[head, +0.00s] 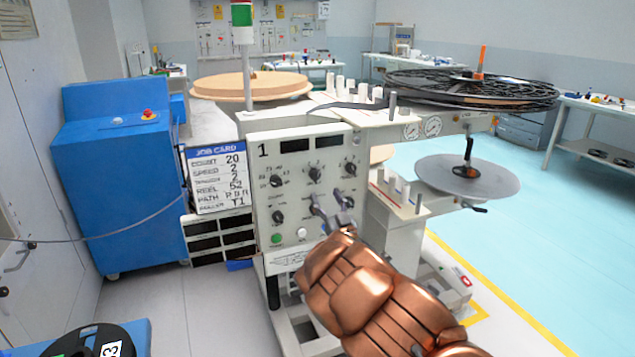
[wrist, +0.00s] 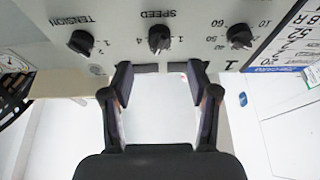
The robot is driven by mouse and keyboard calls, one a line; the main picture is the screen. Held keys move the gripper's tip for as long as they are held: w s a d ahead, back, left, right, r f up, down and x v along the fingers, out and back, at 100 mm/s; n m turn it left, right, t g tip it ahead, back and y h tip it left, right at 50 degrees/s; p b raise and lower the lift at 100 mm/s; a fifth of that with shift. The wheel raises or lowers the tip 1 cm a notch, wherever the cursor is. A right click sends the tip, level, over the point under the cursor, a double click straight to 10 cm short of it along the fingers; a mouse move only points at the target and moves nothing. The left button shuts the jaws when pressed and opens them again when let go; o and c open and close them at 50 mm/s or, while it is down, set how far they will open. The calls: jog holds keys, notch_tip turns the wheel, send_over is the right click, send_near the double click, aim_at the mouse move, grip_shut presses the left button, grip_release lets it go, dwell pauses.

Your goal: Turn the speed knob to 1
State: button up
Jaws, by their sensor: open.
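The speed knob (wrist: 159,40) is a black knob at top centre of the wrist view, where the panel shows upside down. The figures 1 and 4 flank its lower side there; I cannot tell its setting. In the head view the speed knob (head: 314,174) is the middle one in the top row of the grey control panel (head: 292,212). My gripper (wrist: 160,75) is open and empty in the wrist view, its fingers spread below the knob in the picture. In the head view my gripper (head: 328,196) is in front of the panel, below that knob, partly hiding the lower controls.
The tension knob (wrist: 81,42) and count knob (wrist: 240,36) flank the speed knob. A job card (head: 216,178) stands left of the panel. A green button (head: 277,238) and white button (head: 301,233) sit low on the panel. A blue cabinet (head: 110,185) is at left.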

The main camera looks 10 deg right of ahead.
aim_at(317, 178)
jog(key=shift+x, duration=3.8)
grip_shut()
